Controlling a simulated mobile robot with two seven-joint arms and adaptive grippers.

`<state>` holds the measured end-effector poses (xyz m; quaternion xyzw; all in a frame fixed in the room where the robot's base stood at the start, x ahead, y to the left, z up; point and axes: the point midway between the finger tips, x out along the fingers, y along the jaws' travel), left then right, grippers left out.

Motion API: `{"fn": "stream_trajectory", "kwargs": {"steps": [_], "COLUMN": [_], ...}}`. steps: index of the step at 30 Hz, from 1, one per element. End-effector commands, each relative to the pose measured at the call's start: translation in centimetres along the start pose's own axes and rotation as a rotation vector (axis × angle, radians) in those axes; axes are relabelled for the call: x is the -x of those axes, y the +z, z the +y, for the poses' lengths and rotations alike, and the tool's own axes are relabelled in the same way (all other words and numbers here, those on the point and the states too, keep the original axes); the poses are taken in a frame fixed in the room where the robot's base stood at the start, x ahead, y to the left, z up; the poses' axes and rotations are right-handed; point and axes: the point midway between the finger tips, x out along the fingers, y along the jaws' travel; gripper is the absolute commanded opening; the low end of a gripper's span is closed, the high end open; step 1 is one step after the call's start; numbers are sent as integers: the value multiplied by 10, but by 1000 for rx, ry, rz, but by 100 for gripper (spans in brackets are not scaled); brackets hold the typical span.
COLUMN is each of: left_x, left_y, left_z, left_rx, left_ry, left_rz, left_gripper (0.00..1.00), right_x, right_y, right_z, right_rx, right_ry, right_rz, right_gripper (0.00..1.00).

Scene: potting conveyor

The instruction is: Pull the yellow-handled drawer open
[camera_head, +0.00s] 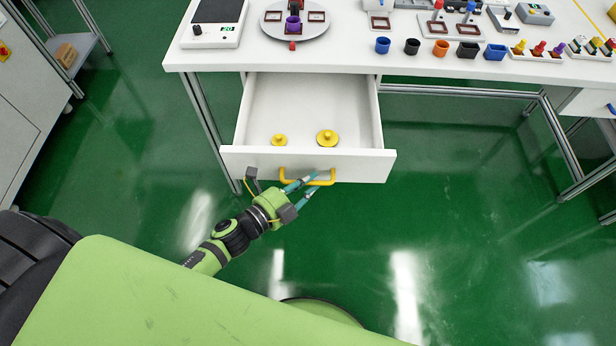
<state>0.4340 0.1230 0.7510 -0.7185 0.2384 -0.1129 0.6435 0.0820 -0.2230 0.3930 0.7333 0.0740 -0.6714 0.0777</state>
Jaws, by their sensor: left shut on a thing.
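The yellow-handled drawer (240,160) sticks out from under the white table, and its inside shows. Its yellow handle (328,180) is on the front panel. Two yellow round knobbed pieces lie in the drawer: a small one (279,140) at the left and a larger one (327,138) near the middle. My left gripper (306,187) is at the handle, with its teal fingers shut on it. The exact contact of the fingers is small in view. My right gripper is not in view.
The white table (340,50) carries a scale (214,22), a round turntable (296,20) and a row of small coloured bins (440,48). Another drawer with a blue handle (611,108) is at the far right. The green floor right of the open drawer is clear.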

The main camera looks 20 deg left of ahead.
Motion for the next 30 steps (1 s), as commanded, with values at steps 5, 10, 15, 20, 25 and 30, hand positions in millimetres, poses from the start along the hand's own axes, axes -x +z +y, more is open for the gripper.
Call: {"fn": "stream_trajectory", "kwargs": {"steps": [5,10,15,20,25,30], "left_x": [0,0,0,0,8,39], "left_y": [0,0,0,0,0,0], "left_z": [-1,-1,-1,0,1,2], "left_rx": [4,4,3,2,1,3], "left_ry": [-2,-2,-2,-2,1,3], "left_rz": [0,0,0,0,-1,-1], "left_gripper": [0,0,30,30,30,30], "right_x": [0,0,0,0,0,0], "right_y": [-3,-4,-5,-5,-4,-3], "right_z": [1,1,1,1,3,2], "right_rx": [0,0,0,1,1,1], "right_ry": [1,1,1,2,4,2], "right_rz": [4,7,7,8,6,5], "right_gripper": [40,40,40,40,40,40]}}
